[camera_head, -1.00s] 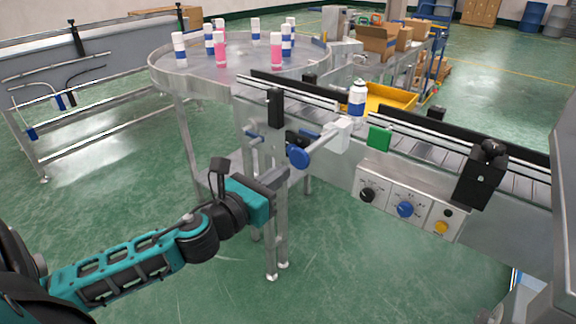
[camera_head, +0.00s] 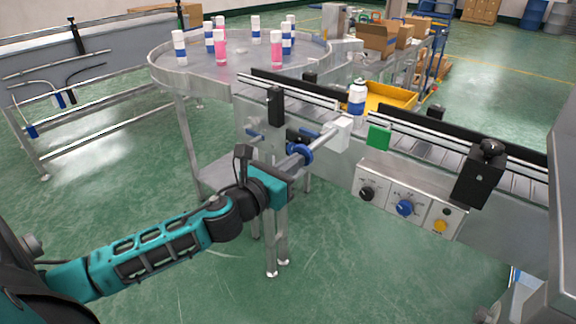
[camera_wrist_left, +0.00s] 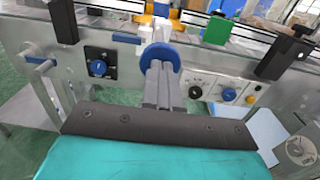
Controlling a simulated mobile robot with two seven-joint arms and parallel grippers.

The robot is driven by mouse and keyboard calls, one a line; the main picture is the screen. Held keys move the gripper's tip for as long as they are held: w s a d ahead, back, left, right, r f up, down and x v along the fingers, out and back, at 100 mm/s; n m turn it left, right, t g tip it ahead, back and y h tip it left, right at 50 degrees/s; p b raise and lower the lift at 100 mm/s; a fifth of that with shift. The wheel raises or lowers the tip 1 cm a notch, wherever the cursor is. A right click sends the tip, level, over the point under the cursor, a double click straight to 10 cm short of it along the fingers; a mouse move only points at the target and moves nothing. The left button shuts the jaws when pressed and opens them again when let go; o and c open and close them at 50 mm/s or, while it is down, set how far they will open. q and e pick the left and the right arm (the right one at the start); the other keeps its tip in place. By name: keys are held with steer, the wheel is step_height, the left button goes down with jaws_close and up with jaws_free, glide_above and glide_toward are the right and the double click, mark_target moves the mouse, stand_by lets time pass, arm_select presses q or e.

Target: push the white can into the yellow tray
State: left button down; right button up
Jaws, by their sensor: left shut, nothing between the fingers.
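The white can (camera_head: 357,97) with a blue band stands upright on the conveyor, behind the white block (camera_head: 342,134) of a push rod. The yellow tray (camera_head: 391,98) is just beyond the can, on the far side of the conveyor. The rod's near end carries a blue disc (camera_head: 300,154), which also shows in the left wrist view (camera_wrist_left: 160,63). My left gripper (camera_head: 291,164) is shut and empty, its fingertips (camera_wrist_left: 159,72) at the near face of the disc. They appear to touch it. My right gripper is not in view.
A control panel (camera_head: 405,203) with knobs is on the conveyor's front, right of the rod. A green block (camera_head: 379,137) and black posts (camera_head: 275,106) stand along the near rail. A round table (camera_head: 175,70) at the back left holds several cans.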

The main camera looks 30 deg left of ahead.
mark_target(321, 137)
arm_select(q)
steer(key=w, duration=0.7)
steer(key=w+p, duration=0.1)
steer(key=w, duration=0.2)
steer(key=shift+w+d, duration=0.3)
steer(key=shift+d, duration=0.1)
steer(key=shift+r, duration=0.2)
steer(key=shift+w+r, duration=0.1)
steer(key=shift+r, duration=0.05)
